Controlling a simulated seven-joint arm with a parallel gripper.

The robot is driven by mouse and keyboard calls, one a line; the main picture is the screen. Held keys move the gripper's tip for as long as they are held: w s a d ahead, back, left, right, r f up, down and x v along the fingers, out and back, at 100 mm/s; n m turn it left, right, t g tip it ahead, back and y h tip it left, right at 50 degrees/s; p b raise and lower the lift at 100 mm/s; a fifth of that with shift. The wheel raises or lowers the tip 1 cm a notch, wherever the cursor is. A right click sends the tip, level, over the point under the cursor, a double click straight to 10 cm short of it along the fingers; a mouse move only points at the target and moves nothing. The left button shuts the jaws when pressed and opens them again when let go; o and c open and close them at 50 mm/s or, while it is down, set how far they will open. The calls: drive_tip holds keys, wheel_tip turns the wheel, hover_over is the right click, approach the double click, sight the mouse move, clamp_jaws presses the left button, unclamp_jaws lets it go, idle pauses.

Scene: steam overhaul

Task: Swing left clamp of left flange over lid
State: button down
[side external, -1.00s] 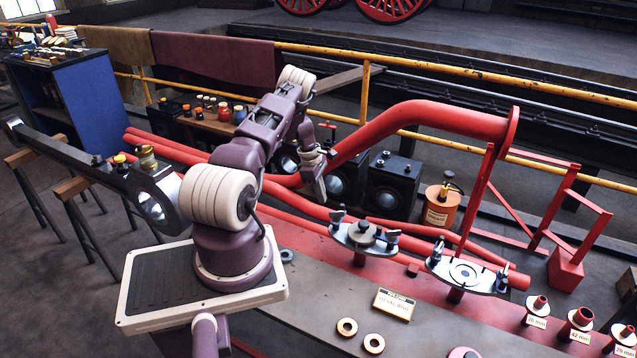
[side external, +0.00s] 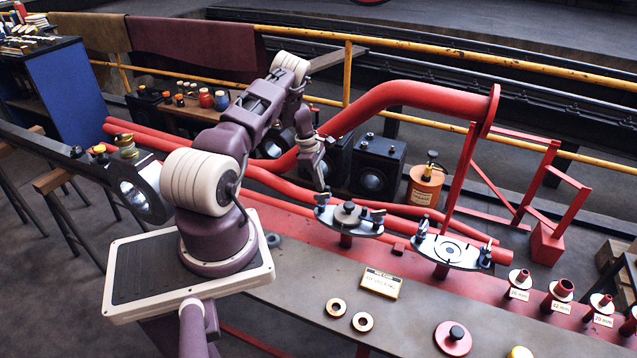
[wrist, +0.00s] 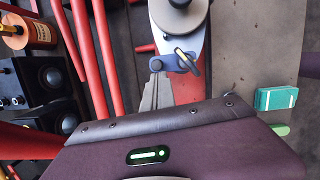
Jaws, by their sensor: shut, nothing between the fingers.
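The left flange (side external: 362,231) is a grey plate on a red stub pipe. A round grey lid (side external: 347,214) with a dark knob sits on it. The left clamp (side external: 322,201) is a small blue-grey piece at the plate's left end. In the wrist view this clamp (wrist: 182,61) lies crosswise beside the lid (wrist: 181,14), apart from its rim. The right clamp (side external: 377,217) is at the plate's other end. My gripper (side external: 322,187) is shut and empty, pointing down just above the left clamp. In the wrist view its fingertips (wrist: 157,76) are close to the clamp's left end; contact cannot be told.
A second flange (side external: 462,254) with its own clamps stands to the right. Red pipes (side external: 280,183) run behind the left flange. A small sign (side external: 381,283) and two rings (side external: 350,314) lie on the bench in front. Black boxes (side external: 377,168) and an orange canister (side external: 425,186) stand behind.

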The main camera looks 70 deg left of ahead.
drive_tip(key=shift+w+m, duration=0.15)
drive_tip(key=shift+m, duration=0.25)
drive_tip(key=m, duration=0.1)
drive_tip(key=w+m, duration=0.1)
drive_tip(key=m+g, duration=0.1)
drive_tip(key=m, duration=0.1)
drive_tip(key=shift+w+d+h, duration=0.35)
drive_tip(key=shift+d+h, duration=0.05)
drive_tip(key=m, duration=0.2)
drive_tip(key=w+d+m, duration=0.1)
drive_tip(key=shift+m+g, duration=0.4)
drive_tip(key=d+m, duration=0.1)
drive_tip(key=m, duration=0.1)
drive_tip(key=w+d+m+g, duration=0.1)
drive_tip(key=m, duration=0.1)
drive_tip(key=shift+m, duration=0.3)
drive_tip(key=shift+s+d+m+g, duration=0.1)
drive_tip(key=shift+d+m+g, duration=0.3)
drive_tip(key=shift+m, duration=0.75)
drive_tip(key=shift+d+m+g, duration=0.2)
drive_tip(key=shift+d+m, duration=0.35)
drive_tip(key=shift+m, duration=0.6)
drive_tip(key=v, duration=0.7)
drive_tip(key=shift+d+r, duration=0.15)
drive_tip(key=shift+r, duration=0.05)
